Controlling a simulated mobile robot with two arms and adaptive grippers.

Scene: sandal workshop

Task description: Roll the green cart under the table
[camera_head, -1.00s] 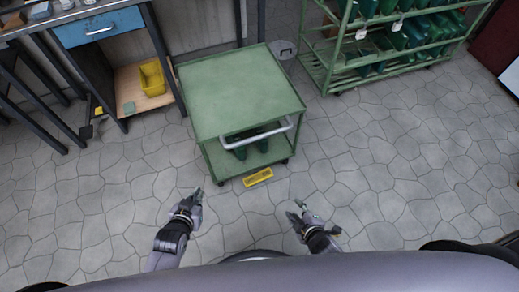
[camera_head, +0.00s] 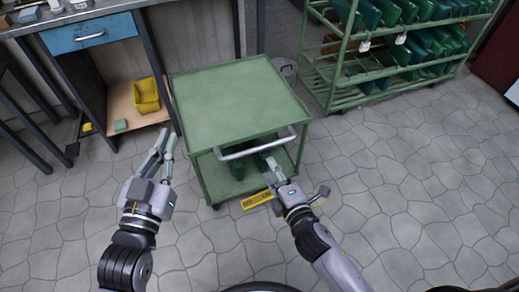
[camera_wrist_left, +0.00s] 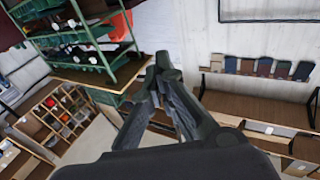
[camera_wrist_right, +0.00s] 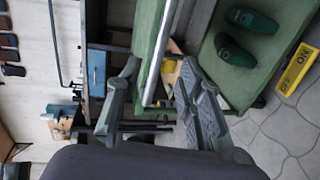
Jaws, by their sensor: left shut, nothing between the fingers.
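The green cart (camera_head: 235,95) stands upright on the floor in front of the workbench (camera_head: 95,12), outside it. Its pale handle (camera_head: 255,148) runs along the near side, and green sandals (camera_wrist_right: 235,52) lie on its lower shelf. My right gripper (camera_head: 272,170) is open at the handle's right part. In the right wrist view the handle bar (camera_wrist_right: 160,55) appears between the spread fingers; contact cannot be told. My left gripper (camera_head: 164,146) is shut and empty, left of the cart's near left corner and apart from the handle.
A blue drawer (camera_head: 90,33) hangs under the bench top, and a yellow bin (camera_head: 147,95) sits on a low wooden shelf below. A green rack (camera_head: 345,95) with green footwear stands right of the cart. A yellow sign (camera_head: 257,199) lies by the cart's near edge. The right floor is clear.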

